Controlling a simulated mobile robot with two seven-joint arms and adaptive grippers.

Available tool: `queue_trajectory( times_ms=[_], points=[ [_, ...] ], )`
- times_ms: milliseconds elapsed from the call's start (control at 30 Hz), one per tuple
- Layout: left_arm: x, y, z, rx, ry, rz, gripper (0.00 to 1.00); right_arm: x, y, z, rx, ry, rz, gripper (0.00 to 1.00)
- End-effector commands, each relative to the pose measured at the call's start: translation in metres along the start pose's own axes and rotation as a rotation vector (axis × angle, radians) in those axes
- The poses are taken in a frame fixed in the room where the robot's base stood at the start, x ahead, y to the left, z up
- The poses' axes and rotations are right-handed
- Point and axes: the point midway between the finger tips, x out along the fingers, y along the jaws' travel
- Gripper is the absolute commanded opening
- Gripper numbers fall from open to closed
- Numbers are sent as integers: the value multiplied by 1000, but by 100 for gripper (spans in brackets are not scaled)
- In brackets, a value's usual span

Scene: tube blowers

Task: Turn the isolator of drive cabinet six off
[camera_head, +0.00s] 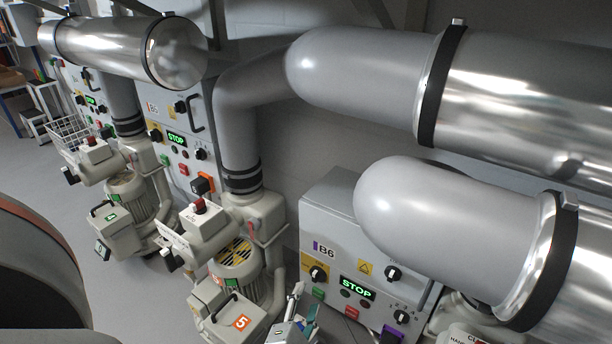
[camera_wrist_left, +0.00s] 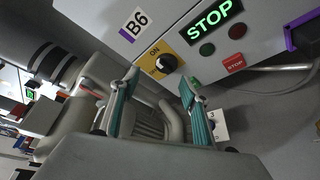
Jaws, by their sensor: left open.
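The drive cabinet B6 (camera_head: 343,222) is a light grey box on the wall, right of centre in the head view. Its isolator (camera_head: 317,273) is a black rotary knob on a yellow plate below the B6 label. In the left wrist view the isolator (camera_wrist_left: 168,65) lies just beyond the fingertips, with "ON" printed above it; I cannot surely tell its setting. My left gripper (camera_head: 302,308) is below the isolator in the head view. In the left wrist view the left gripper (camera_wrist_left: 160,84) is open and empty, its teal-padded fingers apart, not visibly touching the knob. My right gripper is not in view.
A green STOP display (camera_head: 356,287), push buttons and another black knob (camera_head: 393,273) sit beside the isolator. A blower motor marked 5 (camera_head: 236,262) stands close left. Big metal pipes (camera_head: 445,215) overhang the cabinet at the right. Cabinet B5 (camera_head: 168,100) is farther left.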

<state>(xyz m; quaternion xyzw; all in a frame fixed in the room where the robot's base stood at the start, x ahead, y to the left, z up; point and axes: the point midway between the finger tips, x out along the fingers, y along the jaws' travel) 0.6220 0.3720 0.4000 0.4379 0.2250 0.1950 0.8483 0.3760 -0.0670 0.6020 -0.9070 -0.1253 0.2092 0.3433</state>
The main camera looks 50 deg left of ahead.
Motion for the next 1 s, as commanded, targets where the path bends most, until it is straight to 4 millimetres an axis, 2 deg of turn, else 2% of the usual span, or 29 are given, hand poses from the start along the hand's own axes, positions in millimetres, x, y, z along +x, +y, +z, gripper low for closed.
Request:
queue_trajectory(
  times_ms=[100,333,500,767,867,933,1000],
  points=[
    [-5,20,12,-5,-1,2,46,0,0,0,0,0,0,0],
    [-12,47,29,-4,0,1,46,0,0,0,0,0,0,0],
    [-14,55,34,-1,1,1,46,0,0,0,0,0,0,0],
    [-14,56,34,-1,0,0,46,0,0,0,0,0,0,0],
    [-14,56,37,9,-10,6,20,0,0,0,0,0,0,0],
    [-13,58,46,42,-45,27,2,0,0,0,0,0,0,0],
    [-12,61,64,109,-114,64,0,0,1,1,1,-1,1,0]
  ],
)
